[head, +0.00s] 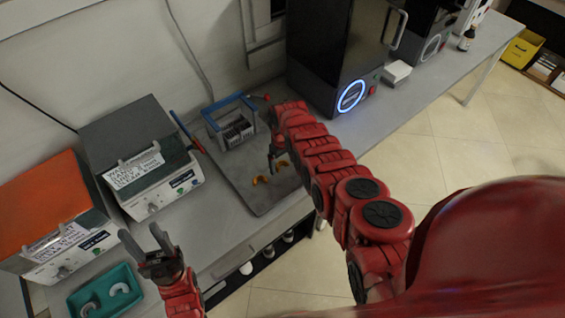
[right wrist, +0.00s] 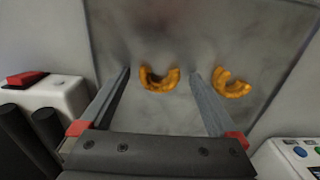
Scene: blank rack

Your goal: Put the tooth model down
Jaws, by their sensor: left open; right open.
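Two orange, arch-shaped tooth models lie on a dark grey tray (head: 234,170); in the head view one (head: 260,180) is left of the other (head: 283,164). The right wrist view also shows both, one (right wrist: 160,84) in line with the gap between my fingers, the other (right wrist: 232,88) just right of the right finger. My right gripper (head: 274,163) is open over the tray, close to the models; it also shows in the right wrist view (right wrist: 160,72). My left gripper (head: 145,243) is open and empty, at the table's front, near a teal tray.
A rack with a blue handle (head: 232,127) stands at the back of the grey tray. The teal tray (head: 75,300) holds white arch models. Two labelled machines (head: 150,165) stand at left, and a black machine (head: 340,60) stands behind right.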

